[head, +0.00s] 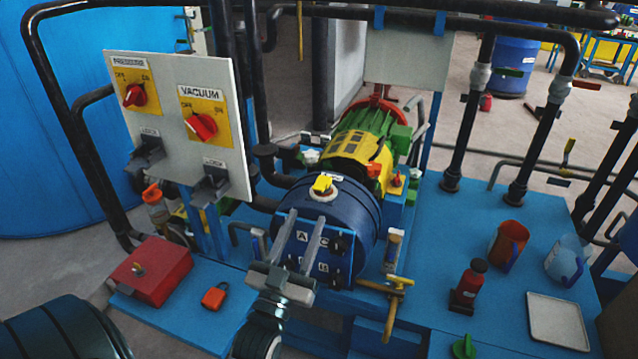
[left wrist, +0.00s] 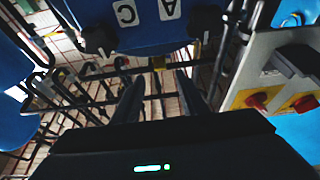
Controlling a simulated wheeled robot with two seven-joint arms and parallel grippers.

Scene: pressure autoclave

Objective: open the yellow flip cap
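The yellow flip cap (head: 322,184) sits on a pale round fitting on top of the blue cylindrical vessel (head: 345,213). It looks closed, but it is small. My left gripper (head: 305,215) is in front of the vessel, below the cap in the head view, fingers pointing up toward it. Its two fingers are apart with nothing between them. In the left wrist view the fingers (left wrist: 160,85) are also spread. My right gripper is not in view.
A switch panel (head: 165,112) with red knobs stands left of the vessel. A green and yellow motor (head: 362,150) is behind it. A yellow-handled valve (head: 397,284) is at its front right. A red box (head: 152,270) and orange padlock (head: 214,295) lie at left.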

